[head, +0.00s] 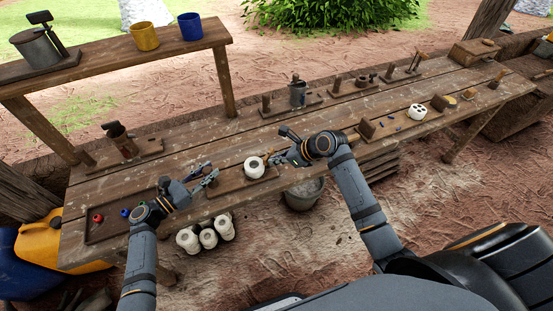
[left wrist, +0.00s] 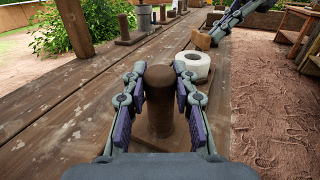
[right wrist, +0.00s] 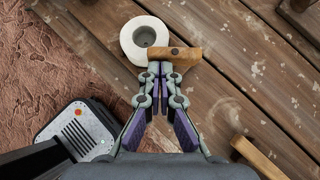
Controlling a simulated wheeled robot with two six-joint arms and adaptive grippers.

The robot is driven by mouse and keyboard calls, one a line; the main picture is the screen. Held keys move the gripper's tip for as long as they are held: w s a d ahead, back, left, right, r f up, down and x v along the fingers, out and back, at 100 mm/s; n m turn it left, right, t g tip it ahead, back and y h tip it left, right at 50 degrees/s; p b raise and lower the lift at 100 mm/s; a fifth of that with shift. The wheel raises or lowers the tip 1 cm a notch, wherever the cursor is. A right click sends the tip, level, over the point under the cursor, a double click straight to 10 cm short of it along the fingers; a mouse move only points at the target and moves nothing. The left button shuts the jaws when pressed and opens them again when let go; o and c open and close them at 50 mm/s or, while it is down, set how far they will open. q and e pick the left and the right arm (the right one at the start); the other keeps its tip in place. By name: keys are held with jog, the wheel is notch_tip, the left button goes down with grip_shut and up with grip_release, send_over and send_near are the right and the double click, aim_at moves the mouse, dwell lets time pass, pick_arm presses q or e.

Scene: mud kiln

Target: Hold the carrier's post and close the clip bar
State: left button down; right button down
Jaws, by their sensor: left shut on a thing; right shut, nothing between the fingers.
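The carrier's wooden board (head: 268,177) lies along the table's front edge. A white ring-shaped roll (head: 254,167) sits on it. The brown round-topped post (left wrist: 160,98) stands upright between the fingers of my left gripper (head: 207,176), which is shut on it. The light wooden clip bar (right wrist: 178,57) lies beside the roll, its end close to the roll's rim in the right wrist view. My right gripper (right wrist: 163,68) is shut and empty, its fingertips at the bar's near side. I cannot tell whether they touch the bar. In the head view the bar is small and partly hidden.
A tray (head: 97,231) with red and blue pieces lies at the left. Several white rolls (head: 208,238) and a bucket (head: 303,194) are below the front edge. A metal mug (head: 298,94) and wooden stands line the back. A raised shelf (head: 110,62) is behind.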

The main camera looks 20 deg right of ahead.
jog(key=shift+s+a, duration=0.15)
jog(key=shift+a, duration=0.5)
dwell(0.8)
jog(key=shift+a, duration=0.65)
dwell(0.3)
jog(key=shift+d, duration=0.1)
dwell(1.2)
jog(key=shift+w+d, duration=0.4)
jog(key=shift+d, duration=0.3)
jog(key=s+d+r, duration=0.4)
jog(key=s+r, duration=0.3)
jog(key=s, duration=0.3)
jog(key=shift+s+d, duration=0.15)
